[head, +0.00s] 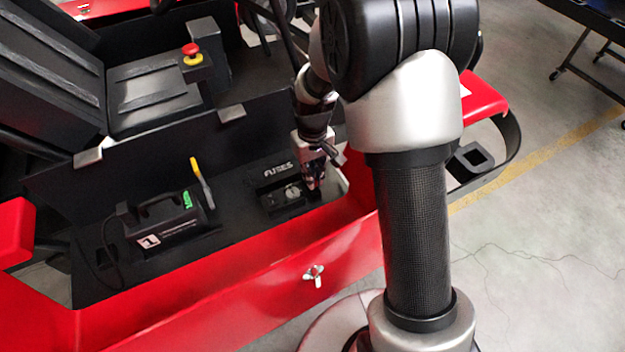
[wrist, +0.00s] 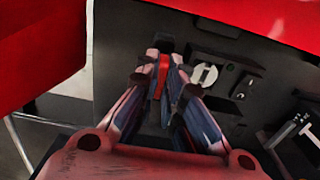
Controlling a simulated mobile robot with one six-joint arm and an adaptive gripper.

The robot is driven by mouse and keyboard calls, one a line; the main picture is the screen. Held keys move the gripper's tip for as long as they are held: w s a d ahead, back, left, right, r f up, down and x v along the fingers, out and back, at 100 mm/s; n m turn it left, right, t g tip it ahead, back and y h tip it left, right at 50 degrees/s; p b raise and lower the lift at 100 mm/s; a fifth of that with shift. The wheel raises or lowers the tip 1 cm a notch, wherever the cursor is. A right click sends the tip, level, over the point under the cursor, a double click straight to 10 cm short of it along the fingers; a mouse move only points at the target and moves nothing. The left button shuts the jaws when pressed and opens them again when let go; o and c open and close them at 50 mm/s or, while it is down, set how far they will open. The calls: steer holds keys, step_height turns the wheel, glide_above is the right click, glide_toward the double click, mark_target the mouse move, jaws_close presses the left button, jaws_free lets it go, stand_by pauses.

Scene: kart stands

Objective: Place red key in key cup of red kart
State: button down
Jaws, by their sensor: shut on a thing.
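My gripper (head: 316,178) is down inside the red kart (head: 250,275), at the right end of the black panel marked FUSES. In the wrist view my gripper (wrist: 163,78) is shut on a narrow red piece, the red key (wrist: 161,76), between its fingertips. A small black block (wrist: 164,45) shows just beyond the fingertips. I cannot tell whether it is the key cup or part of the key, nor whether the key touches it. In the head view the key is hidden by the gripper.
The fuse panel (head: 268,198) with a round pale knob (wrist: 205,75) is close beside the fingers. A black battery box (head: 155,225) and a yellow-handled lever (head: 202,182) stand further left. The kart's red side rail runs in front, with a wing nut (head: 314,274) on it.

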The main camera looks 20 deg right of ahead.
step_height(320, 180, down, 2)
steer(key=shift+r, duration=0.1)
steer(key=c, duration=2.2)
jaws_free()
steer(key=shift+f, duration=0.2)
steer(key=o, duration=0.5)
steer(key=shift+r, duration=0.1)
